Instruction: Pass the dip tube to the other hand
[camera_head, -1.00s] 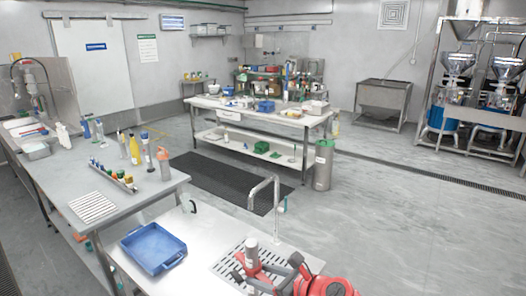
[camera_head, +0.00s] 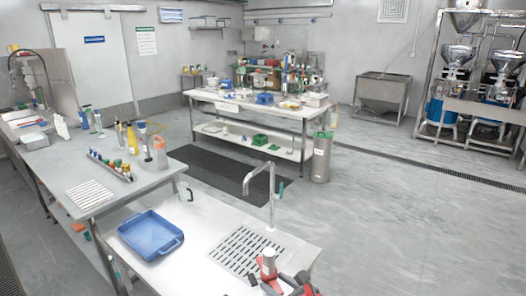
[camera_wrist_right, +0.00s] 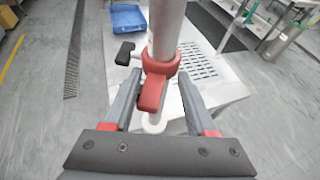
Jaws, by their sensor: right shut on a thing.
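The dip tube appears in the right wrist view as a grey metal tube (camera_wrist_right: 167,30) with a red collar and lever (camera_wrist_right: 155,85), a black side handle and a white lower end. In the head view only its grey top (camera_head: 268,263) and some red show at the bottom edge. My right gripper (camera_wrist_right: 155,97) is shut on it, with one dark finger on each side. In the head view my right gripper (camera_head: 285,284) is mostly cut off by the bottom edge. My left gripper is not in view.
A steel table with a drain grate (camera_head: 247,249), a tap (camera_head: 270,195) and a blue tray (camera_head: 150,236) lies just beyond the tube. A side table (camera_head: 60,170) with several bottles stands at left. The floor at right (camera_head: 400,220) is clear.

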